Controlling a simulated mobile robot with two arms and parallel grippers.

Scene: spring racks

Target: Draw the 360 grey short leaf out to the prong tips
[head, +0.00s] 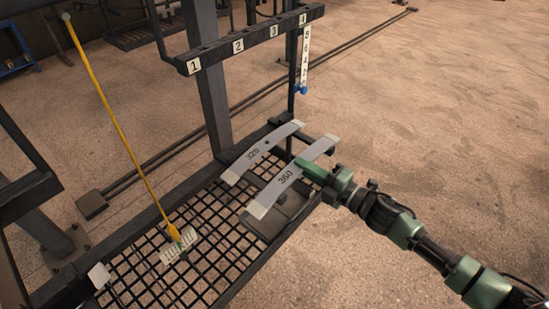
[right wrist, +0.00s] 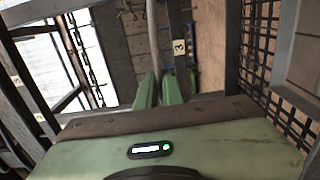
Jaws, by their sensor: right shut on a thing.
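The grey short leaf marked 360 (head: 284,181) is a slightly bowed flat bar in the head view, lying slantwise above the right end of the mesh rack. My right gripper (head: 303,163) comes in from the right and is shut on this leaf near its middle. In the right wrist view its two green fingers (right wrist: 158,88) are close together, with a thin grey edge (right wrist: 152,35) between and beyond them. A second grey leaf marked 320 (head: 250,160) lies just left of and behind the 360 leaf. The prongs under the leaves are mostly hidden. My left gripper is not in view.
A dark numbered rail (head: 255,44) stands above on a post. A blue-ended strip (head: 304,60) hangs at its right end. The floor to the right is open.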

